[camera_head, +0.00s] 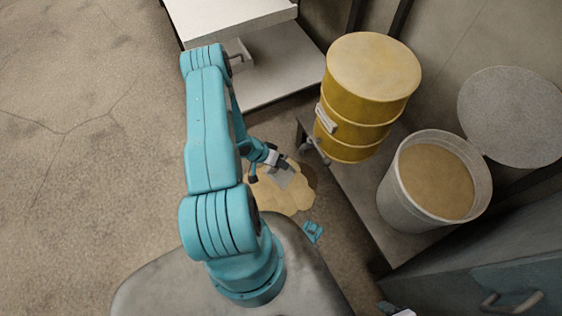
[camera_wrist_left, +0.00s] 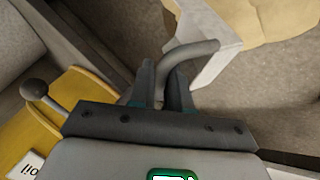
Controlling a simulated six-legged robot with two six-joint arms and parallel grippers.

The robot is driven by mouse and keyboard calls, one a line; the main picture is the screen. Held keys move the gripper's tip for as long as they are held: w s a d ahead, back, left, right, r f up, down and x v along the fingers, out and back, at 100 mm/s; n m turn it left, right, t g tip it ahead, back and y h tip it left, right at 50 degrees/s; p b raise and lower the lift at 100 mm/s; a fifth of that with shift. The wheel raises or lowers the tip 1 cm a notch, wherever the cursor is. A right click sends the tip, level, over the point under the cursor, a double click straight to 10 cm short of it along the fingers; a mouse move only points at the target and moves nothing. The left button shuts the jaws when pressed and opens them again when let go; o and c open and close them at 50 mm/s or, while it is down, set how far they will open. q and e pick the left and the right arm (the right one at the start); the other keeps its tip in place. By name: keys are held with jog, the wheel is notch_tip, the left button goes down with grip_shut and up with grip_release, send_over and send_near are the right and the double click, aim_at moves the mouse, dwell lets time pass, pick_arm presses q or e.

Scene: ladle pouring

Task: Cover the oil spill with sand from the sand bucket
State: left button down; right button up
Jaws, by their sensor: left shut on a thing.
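My left gripper (camera_head: 275,160) is low over the floor, shut on the curved grey handle of a scoop. In the left wrist view the fingers (camera_wrist_left: 163,85) close around that handle (camera_wrist_left: 190,50), and the pale scoop (camera_wrist_left: 213,48) hangs beyond them. In the head view the scoop (camera_head: 284,178) is over a tan sand patch (camera_head: 283,198) on the floor. Dark oil (camera_head: 309,174) shows at the patch's right edge; the rest is hidden. The sand bucket (camera_head: 397,213) stands at right, with sand (camera_head: 437,180) inside.
A yellow oil barrel (camera_head: 368,85) with a tap (camera_head: 316,152) stands on a low platform (camera_head: 362,190) beside the bucket. A grey round lid (camera_head: 515,115) is behind the bucket. A white shelf unit (camera_head: 275,65) stands at the back. Open floor (camera_head: 80,150) lies at left.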

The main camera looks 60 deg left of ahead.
pick_arm(q)
jog(key=s+a+r+n+t+h+b, duration=0.1)
jog(key=s+a+t+h+b, duration=0.1)
jog(key=s, duration=0.8)
jog(key=a+h+b, duration=0.1)
jog(key=a+b, duration=0.1)
jog(key=b, duration=0.1)
jog(key=shift+s+a+h, duration=0.25)
jog(key=shift+a+h, duration=0.1)
jog(key=shift+h, duration=0.05)
